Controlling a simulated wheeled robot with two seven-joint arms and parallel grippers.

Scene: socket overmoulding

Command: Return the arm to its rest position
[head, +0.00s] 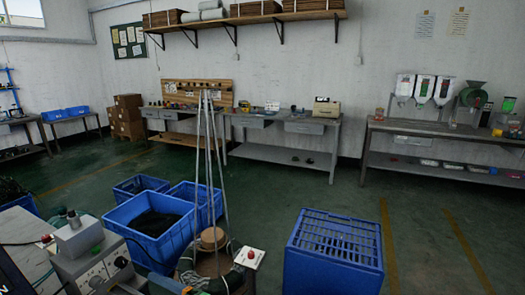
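Neither of my grippers shows in the head view, and I cannot make out either arm. What they hold, if anything, is out of sight. The task names no object other than the arm.
A grey control box (92,262) with knobs stands at the lower left. Blue crates (150,240) and an upturned-looking slatted blue crate (335,240) stand on the green floor. Thin metal rods (207,150) rise in the middle. Workbenches (290,122) line the wall. Floor at right is clear.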

